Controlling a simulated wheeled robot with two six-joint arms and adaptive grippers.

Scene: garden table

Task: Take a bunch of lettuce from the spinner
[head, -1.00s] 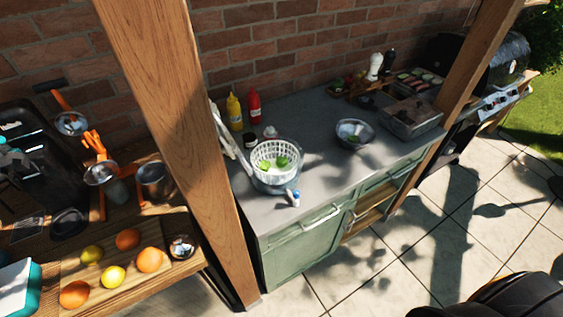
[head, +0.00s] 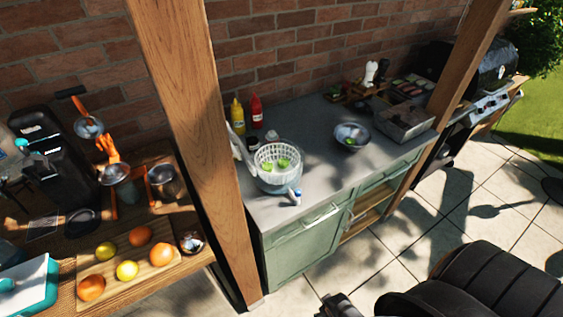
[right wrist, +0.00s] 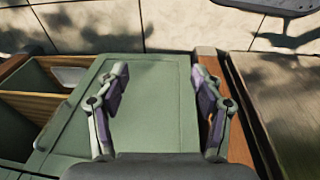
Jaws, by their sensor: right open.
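The salad spinner (head: 280,184) stands on the grey counter in the head view, just right of the wooden post. Its white basket (head: 264,152) is open at the top, and bunches of green lettuce (head: 283,164) lie inside. My right gripper (right wrist: 161,75) is open and empty in the right wrist view, with its fingers spread over the green cabinet front. My dark right arm enters the head view at the lower right, well away from the spinner. My left gripper is in neither view.
A metal bowl (head: 352,137) sits right of the spinner. A yellow bottle (head: 237,115) and a red bottle (head: 256,111) stand behind it. The wooden post (head: 190,120) rises close left of the spinner. The counter (head: 318,170) between spinner and bowl is clear.

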